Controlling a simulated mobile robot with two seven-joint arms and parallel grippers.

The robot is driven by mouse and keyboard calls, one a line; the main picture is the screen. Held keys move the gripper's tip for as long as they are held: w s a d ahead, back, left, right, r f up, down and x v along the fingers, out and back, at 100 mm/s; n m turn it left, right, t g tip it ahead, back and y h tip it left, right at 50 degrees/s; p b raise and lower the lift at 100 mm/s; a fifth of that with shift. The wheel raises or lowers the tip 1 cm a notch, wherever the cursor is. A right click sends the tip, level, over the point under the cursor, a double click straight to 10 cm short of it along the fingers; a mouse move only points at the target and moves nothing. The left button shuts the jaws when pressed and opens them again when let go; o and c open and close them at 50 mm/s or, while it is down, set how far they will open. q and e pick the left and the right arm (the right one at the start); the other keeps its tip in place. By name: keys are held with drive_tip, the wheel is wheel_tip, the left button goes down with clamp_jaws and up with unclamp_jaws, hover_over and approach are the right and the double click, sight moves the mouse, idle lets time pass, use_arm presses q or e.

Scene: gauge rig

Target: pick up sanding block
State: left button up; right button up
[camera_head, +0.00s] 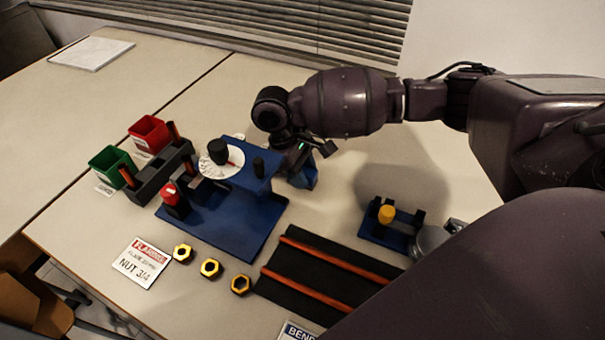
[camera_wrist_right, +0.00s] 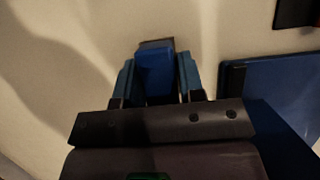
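What looks like the sanding block, a blue block with a dark far edge, shows in the right wrist view (camera_wrist_right: 156,72). My right gripper (camera_wrist_right: 156,80) has one blue-padded finger on each side of it. The fingers lie close against its sides, and I cannot tell whether they press on it. In the head view my right gripper (camera_head: 303,170) points down at the table, just right of the blue gauge stand. There the block is mostly hidden among the fingers, and whether it rests on the table is unclear. My left gripper is not in view.
The blue gauge stand (camera_head: 225,222) with a white dial (camera_head: 221,159) is close on the left. Green (camera_head: 112,166) and red (camera_head: 149,134) bins stand further left. Several brass nuts (camera_head: 210,268), a black rail mat (camera_head: 300,285) and a blue fixture (camera_head: 386,236) are nearer.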

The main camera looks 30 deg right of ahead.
drive_tip(key=c, duration=0.3)
drive_tip(key=shift+c, duration=0.2)
